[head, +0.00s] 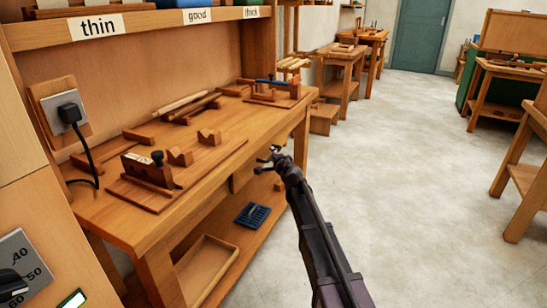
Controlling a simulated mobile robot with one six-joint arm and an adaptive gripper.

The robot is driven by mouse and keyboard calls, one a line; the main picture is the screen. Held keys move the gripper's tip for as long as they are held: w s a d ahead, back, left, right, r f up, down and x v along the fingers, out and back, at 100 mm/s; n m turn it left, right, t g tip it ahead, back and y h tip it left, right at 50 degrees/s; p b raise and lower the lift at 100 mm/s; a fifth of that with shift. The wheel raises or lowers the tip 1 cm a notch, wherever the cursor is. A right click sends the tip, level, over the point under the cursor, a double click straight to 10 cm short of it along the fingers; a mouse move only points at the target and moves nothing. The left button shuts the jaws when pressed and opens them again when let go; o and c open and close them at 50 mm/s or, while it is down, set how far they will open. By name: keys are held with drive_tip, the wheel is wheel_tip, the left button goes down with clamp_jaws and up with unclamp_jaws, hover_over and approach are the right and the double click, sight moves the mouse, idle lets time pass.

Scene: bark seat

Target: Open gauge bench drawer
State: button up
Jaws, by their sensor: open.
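The wooden bench (112,222) stands at the left, below a shelf labelled thin, good and thick. A small wooden panel (242,174) shows under its front edge, near my gripper; it may be the drawer front, but I cannot tell. No handle or open gap can be made out. My gripper (264,160) is open and empty, just off the bench's front edge toward its far end. I cannot tell whether it touches the bench. My arm reaches up from the bottom of the head view and hides part of the floor and bench end.
A gauge block with a black knob (157,158) and wooden V-blocks (209,137) sit on the bench top. A shallow tray (207,268) and a blue item (252,214) lie on the lower shelf. The floor (400,150) to the right is clear, with other benches beyond.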

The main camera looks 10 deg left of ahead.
drive_tip(key=shift+w, duration=0.1)
clamp_jaws()
drive_tip(key=shift+s, duration=0.2)
idle(0.3)
